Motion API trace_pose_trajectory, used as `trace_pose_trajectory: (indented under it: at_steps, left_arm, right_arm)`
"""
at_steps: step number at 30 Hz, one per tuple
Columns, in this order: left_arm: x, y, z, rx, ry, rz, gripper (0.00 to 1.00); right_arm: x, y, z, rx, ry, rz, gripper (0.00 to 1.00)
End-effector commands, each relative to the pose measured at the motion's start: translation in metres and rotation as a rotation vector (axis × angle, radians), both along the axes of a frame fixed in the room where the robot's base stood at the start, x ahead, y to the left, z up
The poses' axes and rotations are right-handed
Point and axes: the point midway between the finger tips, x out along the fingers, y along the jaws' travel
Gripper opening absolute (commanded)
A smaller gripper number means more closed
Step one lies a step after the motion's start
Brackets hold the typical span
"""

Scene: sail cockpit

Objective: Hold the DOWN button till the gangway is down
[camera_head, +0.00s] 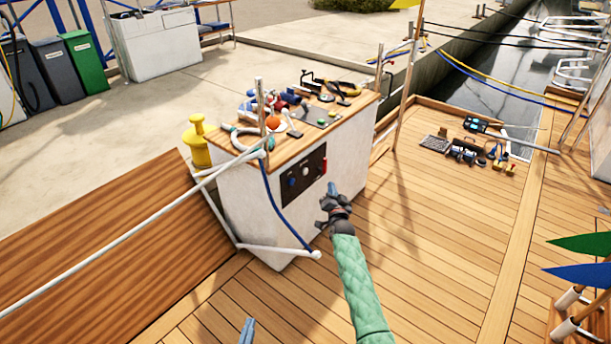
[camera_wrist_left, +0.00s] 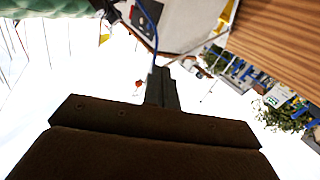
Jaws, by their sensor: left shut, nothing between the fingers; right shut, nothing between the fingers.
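A dark control panel (camera_head: 303,174) is set in the side of a white console (camera_head: 240,205). It carries a blue button (camera_head: 291,183), a pale button (camera_head: 305,171) and a red strip (camera_head: 324,166); labels are too small to read, so I cannot tell which is DOWN. My right gripper (camera_head: 332,188), on a green-sleeved arm, is shut and empty, just right of and below the panel, seemingly apart from it. My left gripper (camera_head: 247,328) is shut and empty at the bottom edge; its fingers show in the left wrist view (camera_wrist_left: 160,88). A brown slatted board (camera_head: 90,255), possibly the gangway, lies at left.
Tools and an orange ball (camera_head: 272,121) crowd the console's wooden top. A white pole (camera_head: 130,220) crosses the left side. A yellow bollard (camera_head: 197,142) stands behind. More tools (camera_head: 465,150) lie on the deck at right. The planked deck (camera_head: 430,250) between is clear.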

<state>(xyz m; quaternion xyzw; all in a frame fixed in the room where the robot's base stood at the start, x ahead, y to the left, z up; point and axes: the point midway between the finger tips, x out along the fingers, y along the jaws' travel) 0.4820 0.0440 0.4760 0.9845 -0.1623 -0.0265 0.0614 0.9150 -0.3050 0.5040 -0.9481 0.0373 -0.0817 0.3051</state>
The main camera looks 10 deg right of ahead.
Motion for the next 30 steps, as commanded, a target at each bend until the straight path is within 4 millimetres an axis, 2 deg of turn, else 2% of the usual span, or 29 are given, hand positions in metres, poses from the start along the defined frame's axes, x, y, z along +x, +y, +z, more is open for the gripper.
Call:
trace_pose_trajectory:
  at_steps: [17, 30]
  left_arm:
    - [0.001, 0.0, 0.007, -0.008, -0.027, 0.003, 0.0]
    - [0.006, 0.002, 0.05, -0.036, -0.161, 0.013, 0.0]
  right_arm:
    - [0.0, 0.0, 0.002, 0.012, -0.014, -0.003, 0.0]
    - [0.008, 0.006, 0.002, 0.011, -0.014, -0.004, 0.0]
